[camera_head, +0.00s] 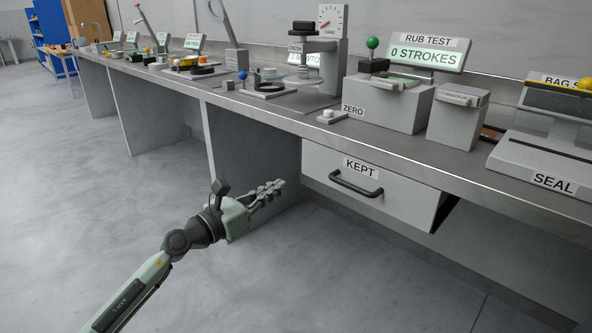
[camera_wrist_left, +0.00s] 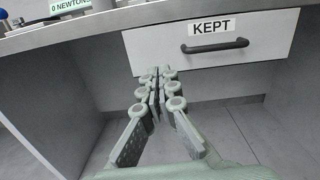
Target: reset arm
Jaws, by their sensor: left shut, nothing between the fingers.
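My left gripper (camera_head: 272,189) is shut and empty. It hangs in the air in front of the bench, below the worktop and to the left of the drawer labelled KEPT (camera_head: 397,201). In the left wrist view the fingers of my left gripper (camera_wrist_left: 159,72) meet at the tips, with the KEPT drawer (camera_wrist_left: 270,58) behind them. The fingers are clear of the black drawer handle (camera_head: 356,184). My left arm reaches in from the lower left. My right gripper is not in view.
The grey bench (camera_head: 290,110) runs from far left to right. On it stand a rub test box (camera_head: 390,103), a white ZERO button (camera_head: 328,114), a dial press (camera_head: 333,22) and a bag sealer (camera_head: 545,150). The floor (camera_head: 90,210) in front is clear.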

